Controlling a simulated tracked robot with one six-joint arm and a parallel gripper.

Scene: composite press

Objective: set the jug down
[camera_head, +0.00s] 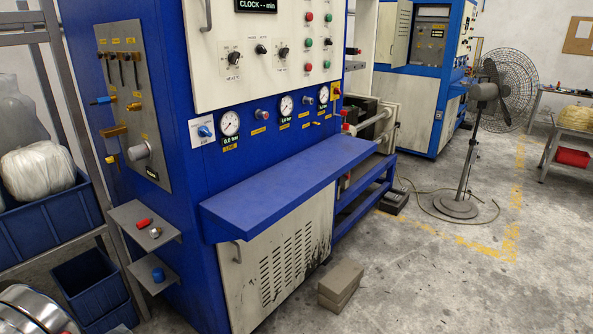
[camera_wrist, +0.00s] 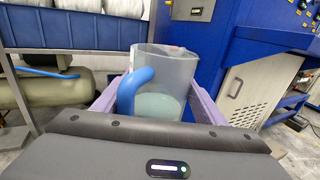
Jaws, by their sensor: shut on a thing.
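The jug (camera_wrist: 175,68) is in the wrist view, a clear grey vessel with a thick blue handle on its left side and pale liquid in its lower part. It looks about upright. My gripper (camera_wrist: 155,100) has its two purple fingers on either side of the jug and is shut on it. The jug's base is hidden behind my gripper body, so I cannot tell whether it touches anything below. Neither the jug nor my gripper shows in the head view.
The blue press has a flat, empty blue shelf (camera_head: 290,188) on its front. Small side shelves (camera_head: 143,229) hold red and blue caps. Grey blocks (camera_head: 341,284) lie on the floor below. Blue bins (camera_head: 52,222) stand at left. Open floor (camera_head: 450,290) lies at right.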

